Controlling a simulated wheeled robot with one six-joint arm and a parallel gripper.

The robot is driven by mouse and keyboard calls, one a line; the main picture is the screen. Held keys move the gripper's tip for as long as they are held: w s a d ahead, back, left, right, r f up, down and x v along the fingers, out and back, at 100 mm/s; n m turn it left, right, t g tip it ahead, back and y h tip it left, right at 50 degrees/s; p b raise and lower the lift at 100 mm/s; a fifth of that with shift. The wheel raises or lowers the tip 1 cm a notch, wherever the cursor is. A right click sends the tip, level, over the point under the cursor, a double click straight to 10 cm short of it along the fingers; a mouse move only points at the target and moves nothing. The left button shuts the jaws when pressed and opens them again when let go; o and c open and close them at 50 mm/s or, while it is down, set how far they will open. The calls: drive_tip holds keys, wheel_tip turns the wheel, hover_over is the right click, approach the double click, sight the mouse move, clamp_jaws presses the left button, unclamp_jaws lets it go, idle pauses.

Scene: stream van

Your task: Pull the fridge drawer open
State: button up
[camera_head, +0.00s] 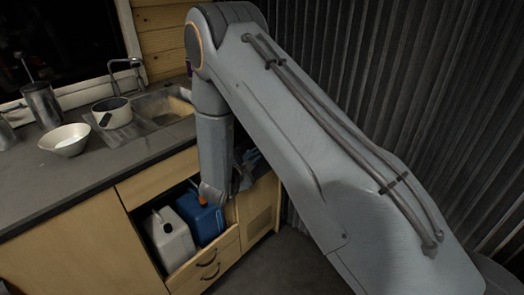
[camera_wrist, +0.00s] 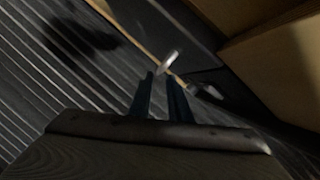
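My gripper shows in the wrist view (camera_wrist: 160,78) as two dark fingers, parted with a narrow gap. A short bright metal piece (camera_wrist: 168,61), possibly a handle, lies just beyond the fingertips; I cannot tell whether they touch it. A dark front edged with a pale wooden strip lies around it. In the head view my arm hides most of the gripper. A wooden front with a vented panel (camera_head: 258,228) stands right of the open niche, partly behind my arm. I cannot tell for sure which front is the fridge drawer.
A white canister (camera_head: 170,240) and a blue canister (camera_head: 205,222) stand in the niche, above drawers with dark handles (camera_head: 208,262). The counter (camera_head: 60,180) holds a bowl (camera_head: 64,140), a pot (camera_head: 111,113) and a sink. A corrugated wall (camera_head: 430,90) is at right.

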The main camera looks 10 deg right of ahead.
drive_tip(key=x, duration=0.7)
drive_tip(key=shift+w+d+p, duration=0.1)
drive_tip(key=shift+w+p, duration=0.15)
drive_tip(key=shift+p, duration=0.15)
drive_tip(key=shift+c, duration=0.3)
clamp_jaws()
